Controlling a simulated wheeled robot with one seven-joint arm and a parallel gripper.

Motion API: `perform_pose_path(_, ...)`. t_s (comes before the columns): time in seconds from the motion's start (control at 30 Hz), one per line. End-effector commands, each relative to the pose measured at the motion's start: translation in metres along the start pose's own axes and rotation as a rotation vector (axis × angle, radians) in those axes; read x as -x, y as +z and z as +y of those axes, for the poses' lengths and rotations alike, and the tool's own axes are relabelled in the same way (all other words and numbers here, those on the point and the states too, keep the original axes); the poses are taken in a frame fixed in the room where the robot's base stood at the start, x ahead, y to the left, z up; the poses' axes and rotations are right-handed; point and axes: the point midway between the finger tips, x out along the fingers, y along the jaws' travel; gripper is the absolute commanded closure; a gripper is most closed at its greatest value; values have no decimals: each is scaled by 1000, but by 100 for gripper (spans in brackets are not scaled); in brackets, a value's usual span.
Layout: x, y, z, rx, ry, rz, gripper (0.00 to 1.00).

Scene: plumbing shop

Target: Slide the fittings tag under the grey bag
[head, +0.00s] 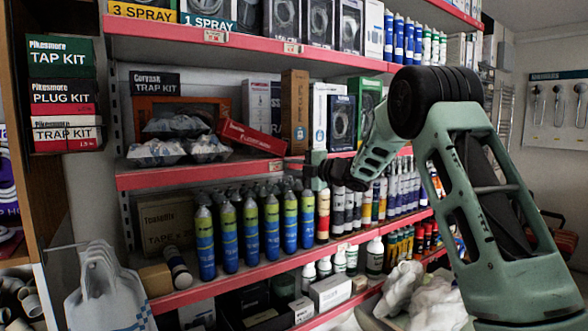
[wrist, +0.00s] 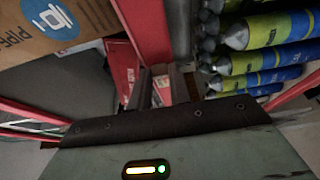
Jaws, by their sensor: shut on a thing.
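My gripper (head: 318,172) is at the front of the middle shelf, right of centre in the head view. In the wrist view its fingers (wrist: 156,90) are close together on a small pale and red piece (wrist: 163,88), which looks like the fittings tag; most of it is hidden. Several greyish plastic bags (head: 156,152) lie in a heap on the middle shelf, well left of my gripper and apart from it. I cannot tell for sure which one is the grey bag. No bag is clear in the wrist view.
A red box (head: 250,137) leans tilted between the bags and my gripper. A brown upright box (head: 294,110) stands behind the gripper. Blue and green spray cans (head: 250,230) line the shelf below. Red shelf edges (head: 200,176) run across; a shelf (head: 240,48) hangs above.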

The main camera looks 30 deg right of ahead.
Motion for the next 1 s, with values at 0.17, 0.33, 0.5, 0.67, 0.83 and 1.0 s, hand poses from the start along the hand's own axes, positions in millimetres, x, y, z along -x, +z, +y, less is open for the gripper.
perform_pose_path(0.17,-10,-26,-6,1,2,4,100)
perform_pose_path(0.33,-28,-70,-9,1,4,7,100)
perform_pose_path(0.5,-51,-126,-10,1,4,10,100)
perform_pose_path(0.67,-72,-178,-9,0,3,9,100)
perform_pose_path(0.83,-92,-225,-8,1,1,7,100)
perform_pose_path(1.0,-107,-261,-6,0,0,6,100)
